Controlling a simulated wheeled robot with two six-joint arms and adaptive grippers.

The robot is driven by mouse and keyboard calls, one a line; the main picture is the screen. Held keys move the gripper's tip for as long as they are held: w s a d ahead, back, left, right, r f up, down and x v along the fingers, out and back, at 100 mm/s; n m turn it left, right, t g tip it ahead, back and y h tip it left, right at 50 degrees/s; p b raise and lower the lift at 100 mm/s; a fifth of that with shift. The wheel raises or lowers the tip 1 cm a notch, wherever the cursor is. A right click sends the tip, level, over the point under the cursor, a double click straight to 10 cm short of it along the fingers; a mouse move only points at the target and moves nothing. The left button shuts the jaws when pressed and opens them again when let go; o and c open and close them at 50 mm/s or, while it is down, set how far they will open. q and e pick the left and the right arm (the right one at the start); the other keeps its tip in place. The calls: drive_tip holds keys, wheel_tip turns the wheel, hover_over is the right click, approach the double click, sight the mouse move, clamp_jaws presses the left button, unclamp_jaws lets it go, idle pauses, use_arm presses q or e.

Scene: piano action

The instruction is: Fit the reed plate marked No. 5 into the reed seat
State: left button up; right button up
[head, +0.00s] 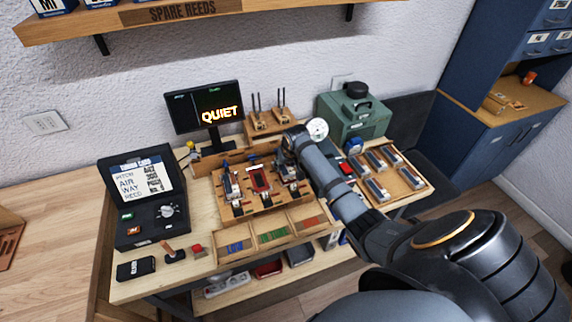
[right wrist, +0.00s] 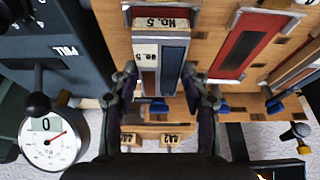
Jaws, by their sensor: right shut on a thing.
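The reed plate (right wrist: 150,75), with a small No. 5 mark and brown and blue-grey strips, is between the fingers of my right gripper (right wrist: 160,80) in the right wrist view. The gripper is shut on its sides. The plate lies lengthwise at the metal-framed reed seat (right wrist: 137,13), whose label also reads No. 5. I cannot tell whether the plate rests fully down in it. In the head view my right gripper (head: 291,157) is over the right end of the wooden rack and hides most of the plate. My left gripper is not in view.
A red plate (right wrist: 247,45) sits in the neighbouring seat. A dial gauge (head: 317,128) and green machine (head: 354,115) stand close to the gripper. A tray (head: 411,197) of several plates is at the right. The monitor (head: 205,109) reads QUIET.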

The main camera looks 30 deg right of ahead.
idle(0.3)
drive_tip(key=shift+p, duration=0.4)
drive_tip(key=shift+f, duration=0.3)
idle(0.4)
drive_tip(key=shift+f+p, duration=0.2)
drive_tip(key=shift+p, duration=0.2)
idle(0.4)
drive_tip(key=o, duration=1.3)
